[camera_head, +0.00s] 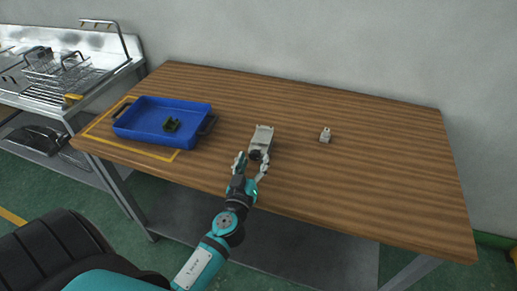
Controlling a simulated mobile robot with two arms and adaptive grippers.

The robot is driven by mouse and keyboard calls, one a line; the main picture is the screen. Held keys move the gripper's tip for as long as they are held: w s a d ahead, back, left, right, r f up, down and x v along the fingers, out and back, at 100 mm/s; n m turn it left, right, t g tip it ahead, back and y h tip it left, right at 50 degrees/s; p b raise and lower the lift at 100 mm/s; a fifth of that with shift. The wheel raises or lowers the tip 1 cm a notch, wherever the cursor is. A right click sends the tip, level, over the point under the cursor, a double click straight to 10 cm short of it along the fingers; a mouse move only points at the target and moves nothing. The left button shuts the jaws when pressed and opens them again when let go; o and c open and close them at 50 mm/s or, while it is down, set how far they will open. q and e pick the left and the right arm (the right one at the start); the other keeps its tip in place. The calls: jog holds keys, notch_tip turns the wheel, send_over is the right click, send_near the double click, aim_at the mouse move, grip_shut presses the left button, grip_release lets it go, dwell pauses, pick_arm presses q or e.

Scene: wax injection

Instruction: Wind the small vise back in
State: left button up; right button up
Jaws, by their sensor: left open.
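The small vise (263,136) is a light grey block on the wooden table, near the middle. A dark round part shows at its near end. My left gripper (253,163) reaches in from the front, with its two fingers apart on either side of this dark part. The fingers are open, and I cannot tell whether they touch it. My right gripper is not in view.
A blue tray (129,130) with a small dark part (171,125) in it stands at the table's left, inside a yellow outline. The right side of the wooden table (390,180) is clear. A metal sink unit (95,80) is at far left.

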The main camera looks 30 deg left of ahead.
pick_arm(q)
jog(key=shift+w, duration=0.15)
jog(key=shift+r, duration=0.15)
jog(key=shift+c, duration=0.4)
jog(key=c, duration=0.5)
grip_shut()
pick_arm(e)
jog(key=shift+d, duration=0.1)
